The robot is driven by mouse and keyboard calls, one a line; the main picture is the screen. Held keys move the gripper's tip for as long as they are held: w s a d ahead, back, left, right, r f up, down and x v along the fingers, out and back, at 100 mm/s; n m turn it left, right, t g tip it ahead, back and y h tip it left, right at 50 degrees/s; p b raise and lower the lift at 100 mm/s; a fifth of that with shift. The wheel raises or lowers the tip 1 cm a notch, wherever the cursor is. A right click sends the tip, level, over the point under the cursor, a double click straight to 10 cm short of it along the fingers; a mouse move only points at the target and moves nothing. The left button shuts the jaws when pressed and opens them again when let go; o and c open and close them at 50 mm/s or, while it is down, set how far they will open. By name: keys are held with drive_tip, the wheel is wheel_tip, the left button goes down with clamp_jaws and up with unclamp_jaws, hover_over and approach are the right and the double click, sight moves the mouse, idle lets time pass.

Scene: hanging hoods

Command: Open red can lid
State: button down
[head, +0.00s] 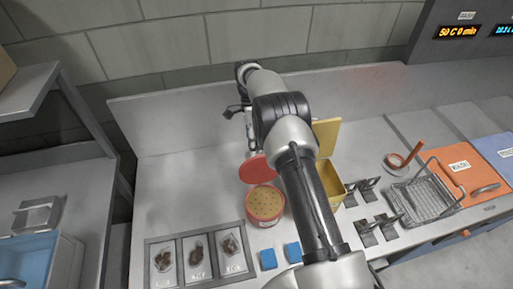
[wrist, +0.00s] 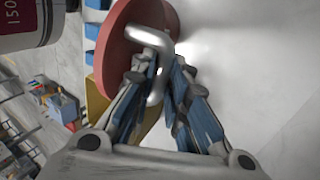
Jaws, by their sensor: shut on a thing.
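The red can (head: 265,205) stands open on the counter left of my arm, showing a tan, dotted top inside its rim. Its round red lid (head: 257,169) is off the can, raised and tilted just behind it. In the wrist view the lid (wrist: 118,50) has a bent metal handle (wrist: 158,85). My gripper (wrist: 152,62) has its fingers closed on this handle, and the lid hangs from it. In the head view my gripper (head: 252,143) is partly hidden behind the lid and my arm.
A yellow box (head: 330,140) with a raised lid, several black stands (head: 368,188) and a wire basket (head: 425,195) are to the right. Two blue blocks (head: 268,259) and sample trays (head: 196,260) are in front. Counter left of the can is clear.

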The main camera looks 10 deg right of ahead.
drive_tip(key=shift+s+f, duration=0.2)
drive_tip(key=shift+f, duration=0.15)
drive_tip(key=c, duration=1.9)
unclamp_jaws()
drive_tip(key=o, duration=0.3)
drive_tip(key=shift+w+r, duration=0.1)
drive_tip(key=shift+r, duration=0.05)
drive_tip(key=shift+o, duration=0.2)
wheel_tip(320, 180, up, 10)
